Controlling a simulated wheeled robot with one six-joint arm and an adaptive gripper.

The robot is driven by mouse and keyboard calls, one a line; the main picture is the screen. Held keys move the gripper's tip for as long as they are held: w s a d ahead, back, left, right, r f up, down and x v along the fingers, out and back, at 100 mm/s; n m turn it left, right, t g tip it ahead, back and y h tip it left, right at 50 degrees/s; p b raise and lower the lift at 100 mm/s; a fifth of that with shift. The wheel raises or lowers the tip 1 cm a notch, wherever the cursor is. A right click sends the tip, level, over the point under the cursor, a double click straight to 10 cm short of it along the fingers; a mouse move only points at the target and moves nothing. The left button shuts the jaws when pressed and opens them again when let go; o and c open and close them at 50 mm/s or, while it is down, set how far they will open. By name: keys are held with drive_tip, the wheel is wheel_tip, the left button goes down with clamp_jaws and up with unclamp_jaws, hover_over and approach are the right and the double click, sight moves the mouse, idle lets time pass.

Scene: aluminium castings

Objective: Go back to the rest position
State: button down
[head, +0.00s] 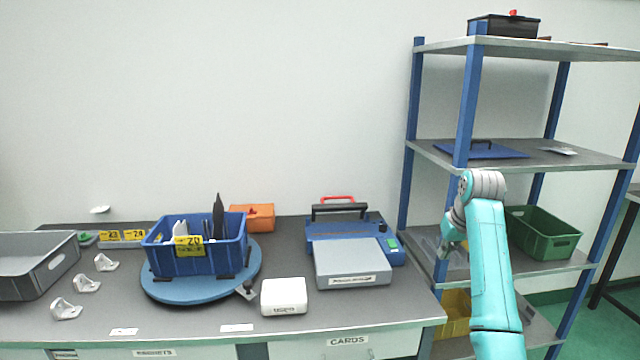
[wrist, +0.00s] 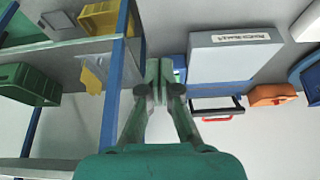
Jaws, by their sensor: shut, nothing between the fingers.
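My gripper (wrist: 160,85) is shut and empty in the wrist view, its two green fingers meeting at the tips. In the head view my teal arm rises at the right, and the gripper end (head: 445,245) hangs in front of the shelf rack (head: 466,100), beside the right end of the bench. Whether it touches the rack cannot be told from these views.
The bench (head: 200,310) carries a blue bin (head: 200,262) on a blue turntable (head: 160,290), a white box (head: 283,297), a grey-and-blue machine (head: 352,270), an orange box (head: 252,217) and a grey tray (head: 40,275). A green crate (head: 545,235) stands on the rack.

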drive_tip(key=s+a+f+t, duration=0.1)
drive_tip(key=s+a+f, duration=0.15)
drive_tip(key=f, duration=0.95)
drive_tip(key=s+a+f+t, duration=0.15)
drive_tip(key=s+f, duration=0.25)
drive_tip(key=f, duration=0.9)
drive_tip(key=s+a+f+t, duration=0.1)
drive_tip(key=s+a+f, duration=0.1)
drive_tip(key=s+f, duration=0.6)
drive_tip(key=s+a+f+t, duration=0.1)
drive_tip(key=s+a+f, duration=0.2)
drive_tip(key=s+f, duration=0.6)
drive_tip(key=s+a+r+t, duration=0.2)
drive_tip(key=s, duration=1.2)
drive_tip(key=s+a+r+t, duration=0.1)
drive_tip(key=s+r, duration=0.1)
drive_tip(key=s, duration=1.1)
drive_tip(key=s+a+r+t, duration=0.1)
drive_tip(key=s+r+t, duration=0.1)
drive_tip(key=s+r, duration=1.5)
drive_tip(key=shift+a+r+m+t, duration=0.2)
drive_tip(key=shift+r+m+t, duration=0.15)
drive_tip(key=shift+r, duration=0.1)
